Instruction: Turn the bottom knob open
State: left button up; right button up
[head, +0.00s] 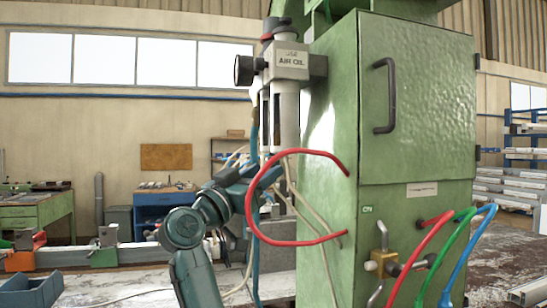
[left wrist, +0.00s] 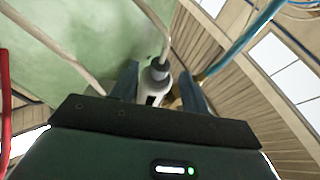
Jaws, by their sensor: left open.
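The air-oil unit (head: 290,62) is mounted on the left side of the green cabinet, with its pale bowls (head: 286,115) hanging down. In the left wrist view, a grey knob-like end (left wrist: 156,72) with a cable or hose leaving it sits on a white body; it appears to be the bottom knob. My left gripper (head: 272,172) is below the bowls, pointing up. In the left wrist view its fingers (left wrist: 160,88) are open on either side of the grey end, and I cannot tell whether they touch it. My right gripper is not in view.
A red hose (head: 253,200) loops out from the cabinet (head: 415,130) close to my left gripper. Beige hoses hang around it. Red, green and blue hoses (head: 466,245) leave the cabinet's lower front. A workbench (head: 110,285) stands at the lower left.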

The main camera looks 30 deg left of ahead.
aim_at(273, 165)
pick_arm(q)
jog(key=shift+p+x, duration=0.5)
jog(key=shift+x, duration=1.65)
jog(key=shift+c, duration=0.3)
jog(key=shift+f, duration=0.1)
jog(key=c, duration=0.9)
